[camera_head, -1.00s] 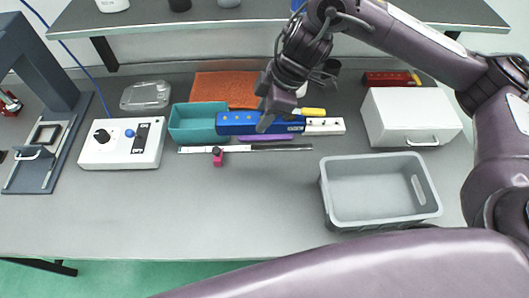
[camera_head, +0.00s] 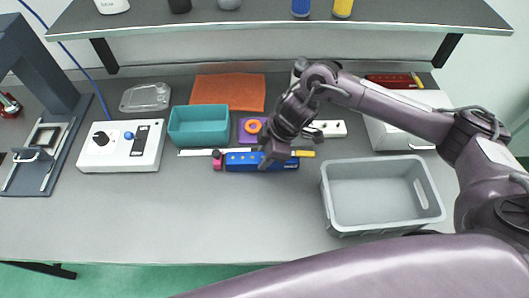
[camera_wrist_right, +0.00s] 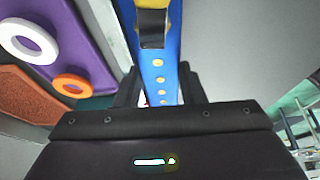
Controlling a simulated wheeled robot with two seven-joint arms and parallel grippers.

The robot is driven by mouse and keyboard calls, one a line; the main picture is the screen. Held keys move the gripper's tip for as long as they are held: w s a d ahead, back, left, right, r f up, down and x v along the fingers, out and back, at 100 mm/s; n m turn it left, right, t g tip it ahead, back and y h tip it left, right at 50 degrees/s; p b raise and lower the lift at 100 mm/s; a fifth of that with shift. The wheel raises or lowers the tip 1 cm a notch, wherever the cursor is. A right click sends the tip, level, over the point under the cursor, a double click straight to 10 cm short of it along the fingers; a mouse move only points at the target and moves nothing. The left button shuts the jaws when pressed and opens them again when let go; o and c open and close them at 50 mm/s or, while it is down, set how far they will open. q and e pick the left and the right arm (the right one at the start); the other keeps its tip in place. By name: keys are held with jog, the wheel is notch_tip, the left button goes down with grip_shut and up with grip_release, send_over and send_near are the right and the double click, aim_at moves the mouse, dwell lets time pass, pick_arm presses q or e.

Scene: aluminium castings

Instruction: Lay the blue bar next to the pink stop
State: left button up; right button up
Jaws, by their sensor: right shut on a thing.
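The blue bar (camera_head: 283,162), with yellow dots and a yellow right end, lies lengthwise along the front of a silver rail (camera_head: 195,152). Its left end is at the pink stop (camera_head: 217,160), touching or almost so. My right gripper (camera_head: 268,158) is shut on the bar, right of its middle. In the right wrist view the bar (camera_wrist_right: 160,72) runs up from between the fingers. I cannot tell whether the bar rests on the bench or hangs slightly above it. My left gripper is out of view.
Behind the bar are a teal bin (camera_head: 198,126), a purple board (camera_head: 243,137) with an orange ring (camera_head: 253,126), and a white block (camera_head: 330,129). A grey crate (camera_head: 333,200) stands at the right. The bench front at centre and left is clear.

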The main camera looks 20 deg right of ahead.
jog(key=o, duration=1.2)
jog(key=shift+f, duration=0.1)
jog(key=shift+o, duration=0.2)
jog(key=v, duration=1.2)
